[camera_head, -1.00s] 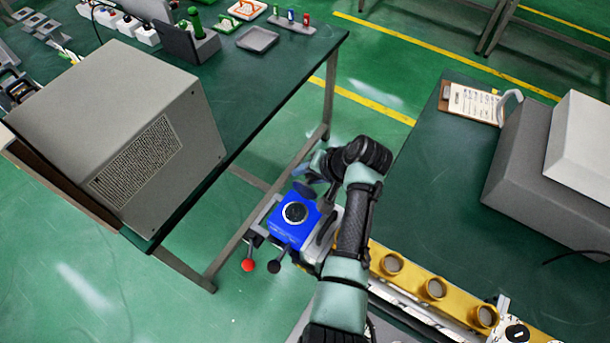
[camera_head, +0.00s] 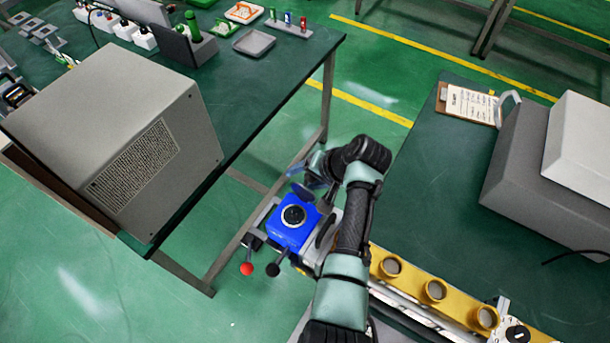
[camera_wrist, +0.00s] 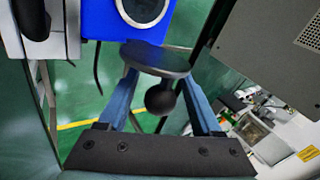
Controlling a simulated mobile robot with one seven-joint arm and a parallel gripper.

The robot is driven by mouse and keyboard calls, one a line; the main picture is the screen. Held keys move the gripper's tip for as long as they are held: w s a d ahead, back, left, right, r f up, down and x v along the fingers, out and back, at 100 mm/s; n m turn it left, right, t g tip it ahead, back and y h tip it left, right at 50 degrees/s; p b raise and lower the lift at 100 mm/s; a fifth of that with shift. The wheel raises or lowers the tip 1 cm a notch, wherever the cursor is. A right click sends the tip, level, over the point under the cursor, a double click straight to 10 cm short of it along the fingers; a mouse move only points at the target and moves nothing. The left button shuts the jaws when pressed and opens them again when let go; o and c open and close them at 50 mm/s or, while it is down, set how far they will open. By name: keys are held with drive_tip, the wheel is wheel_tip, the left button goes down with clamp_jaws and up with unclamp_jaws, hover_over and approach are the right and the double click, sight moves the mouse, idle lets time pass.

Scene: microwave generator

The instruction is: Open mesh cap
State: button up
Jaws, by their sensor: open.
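My gripper (camera_wrist: 160,99) is open, with its two blue fingers spread in the wrist view. A dark round disc (camera_wrist: 155,57) lies across the fingertips, and a black ball knob (camera_wrist: 160,97) shows between the fingers. I cannot tell whether the fingers touch either one, or whether this disc is the mesh cap. A blue box (camera_wrist: 124,22) with a round dark dial or lens (camera_wrist: 143,9) is just beyond the disc. In the head view, the blue box (camera_head: 291,235) stands just below my gripper, which is partly hidden by my wrist. No mesh detail is clear.
Red (camera_head: 247,269) and black (camera_head: 273,270) ball knobs stick out from the blue box's near side. A yellow bar (camera_head: 412,279) with several round ports lies right of my arm. A large grey cabinet (camera_head: 105,130) stands on the left green table (camera_head: 268,80). Open floor lies between the tables.

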drive_tip(key=v, duration=1.3)
drive_tip(key=shift+b, duration=0.4)
